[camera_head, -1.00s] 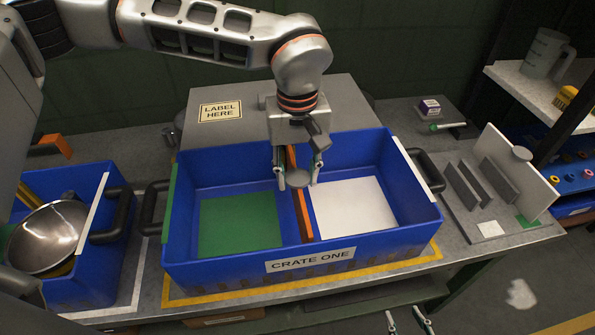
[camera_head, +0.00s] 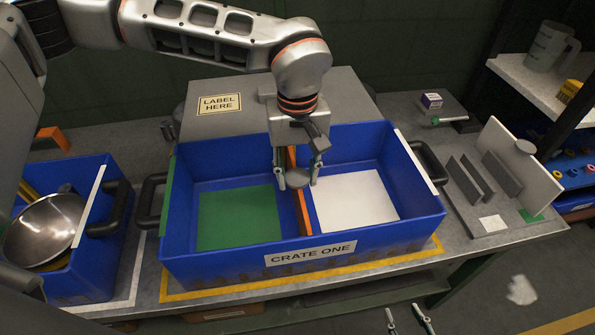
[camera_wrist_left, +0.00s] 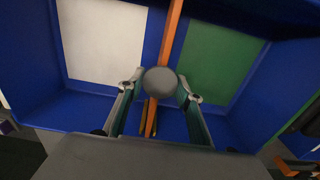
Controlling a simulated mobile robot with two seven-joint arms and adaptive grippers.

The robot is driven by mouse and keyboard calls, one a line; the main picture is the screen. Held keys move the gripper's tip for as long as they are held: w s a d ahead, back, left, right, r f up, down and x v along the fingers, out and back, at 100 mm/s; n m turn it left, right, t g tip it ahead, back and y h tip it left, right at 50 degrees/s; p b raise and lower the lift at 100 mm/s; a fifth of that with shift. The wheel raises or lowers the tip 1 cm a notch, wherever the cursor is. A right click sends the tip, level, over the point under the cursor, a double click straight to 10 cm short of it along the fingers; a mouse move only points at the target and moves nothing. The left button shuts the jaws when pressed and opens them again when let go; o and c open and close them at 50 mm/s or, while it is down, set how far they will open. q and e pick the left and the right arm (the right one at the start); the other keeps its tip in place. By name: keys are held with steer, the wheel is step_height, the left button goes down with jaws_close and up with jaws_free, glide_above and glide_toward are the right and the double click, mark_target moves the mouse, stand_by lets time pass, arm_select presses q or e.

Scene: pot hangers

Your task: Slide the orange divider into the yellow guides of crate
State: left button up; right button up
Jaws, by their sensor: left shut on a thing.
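The orange divider (camera_head: 302,212) stands on edge inside the blue crate (camera_head: 215,266), between a green pad (camera_head: 240,218) and a white pad (camera_head: 355,200). My left gripper (camera_head: 297,179) is over the middle of the crate, with its fingers on either side of the divider's round grey knob (camera_wrist_left: 160,81), and is shut on it. The wrist view shows the divider as a long orange strip (camera_wrist_left: 171,35) running under the knob. Yellow guide pieces (camera_wrist_left: 147,112) flank its near end there; whether it is fully seated I cannot tell. My right gripper (camera_head: 408,320) is open and empty at the bottom edge.
A second blue crate (camera_head: 88,265) with a metal bowl (camera_head: 45,228) stands at the left. A grey box (camera_head: 235,105) is behind the crate. A rack with grey plates (camera_head: 480,180) is at the right. Black handles (camera_head: 149,200) stick out from the crate's sides.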

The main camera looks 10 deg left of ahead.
arm_select(q)
steer(key=shift+f, duration=0.4)
steer(key=o, duration=1.5)
step_height(320, 180, up, 12)
steer(key=shift+s, duration=0.1)
